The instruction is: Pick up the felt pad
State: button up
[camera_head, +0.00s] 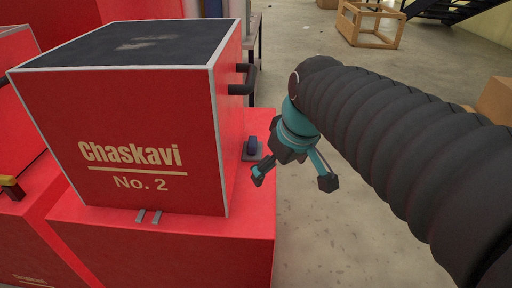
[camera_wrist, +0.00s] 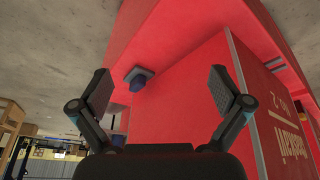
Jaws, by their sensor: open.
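A small dark grey square with a dark blue block (camera_head: 252,147) lies on the red surface, right beside the red box. It is the only pad-like thing I see, and I cannot tell for sure that it is felt. It also shows in the wrist view (camera_wrist: 137,79), left of the middle between the fingers. My gripper (camera_head: 293,180) is to the right of it in the head view, beyond the red edge and over the floor side. In the wrist view my gripper (camera_wrist: 161,90) has its fingers wide apart with nothing between them, and the pad is apart from them.
The big red box (camera_head: 130,150) marked "Chaskavi No. 2" stands on a red base (camera_head: 240,240), left of the pad. A black handle (camera_head: 243,80) sticks out from its side. Another red box is at far left. A wooden frame (camera_head: 370,25) stands on open floor behind.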

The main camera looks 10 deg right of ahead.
jog(key=w+d+r+n+g+y, duration=0.2)
jog(key=w+n, duration=0.3)
jog(key=w, duration=0.6)
jog(key=n+y, duration=0.2)
jog(key=n, duration=0.3)
send_near(254, 141)
jog(key=shift+g+h, duration=0.3)
jog(key=shift+g, duration=0.1)
jog(key=x, duration=0.7)
jog(key=b+x, duration=0.1)
jog(key=x, duration=0.3)
jog(key=shift+w+a, duration=0.3)
jog(key=shift+w, duration=0.05)
jog(key=c, duration=1.3)
jog(key=shift+f, duration=0.1)
jog(key=shift+s, duration=0.1)
jog(key=shift+c, duration=0.6)
